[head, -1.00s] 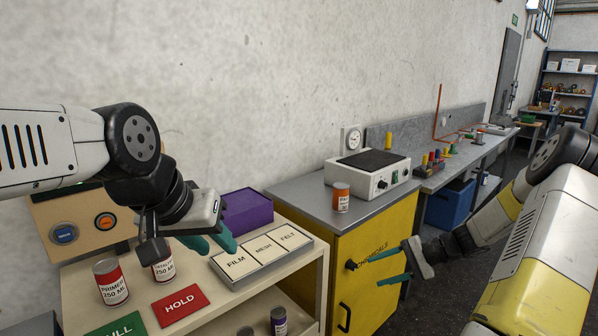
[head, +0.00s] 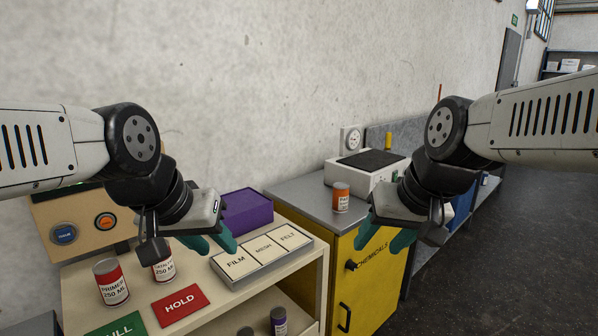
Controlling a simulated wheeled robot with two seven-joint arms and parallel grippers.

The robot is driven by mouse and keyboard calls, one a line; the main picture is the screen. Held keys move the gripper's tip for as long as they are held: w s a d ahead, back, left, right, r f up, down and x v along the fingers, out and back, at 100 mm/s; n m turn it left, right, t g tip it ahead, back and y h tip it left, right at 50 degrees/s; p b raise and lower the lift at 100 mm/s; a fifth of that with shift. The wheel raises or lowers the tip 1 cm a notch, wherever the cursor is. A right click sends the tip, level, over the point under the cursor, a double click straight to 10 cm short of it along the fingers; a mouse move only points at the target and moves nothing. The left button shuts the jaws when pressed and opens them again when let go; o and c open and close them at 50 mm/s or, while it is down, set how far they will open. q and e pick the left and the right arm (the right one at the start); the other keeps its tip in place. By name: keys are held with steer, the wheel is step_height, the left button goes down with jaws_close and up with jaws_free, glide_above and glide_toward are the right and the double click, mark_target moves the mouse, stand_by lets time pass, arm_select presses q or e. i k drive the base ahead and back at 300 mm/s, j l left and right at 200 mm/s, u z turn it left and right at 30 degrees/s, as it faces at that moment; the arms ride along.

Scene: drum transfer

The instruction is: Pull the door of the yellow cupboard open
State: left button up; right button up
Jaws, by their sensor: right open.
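The yellow cupboard (head: 385,290) stands right of the cream cart, with "CHEMICALS" lettered on its yellow front. A black upright handle (head: 344,318) shows low on the front's left side, with a black knob (head: 351,265) above it. The door looks shut. My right gripper (head: 384,240) is open and empty, with its teal fingers in front of the cupboard's upper part in the picture, above and right of the knob and apart from the handle. It hides part of the cupboard top. My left gripper (head: 211,241) is open and empty over the cart, beside the FILM tile.
An orange-and-white can (head: 341,197) and a white device (head: 363,167) stand on the cupboard's grey top. The cream cart (head: 311,290) holds cans, red and green cards, a tile tray (head: 262,255) and a purple box (head: 247,210). Open floor lies right of the cupboard.

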mark_target(364, 299)
steer(key=l+u, duration=0.35)
steer(key=l, duration=0.3)
steer(key=l+u, duration=0.35)
steer(key=l, duration=0.35)
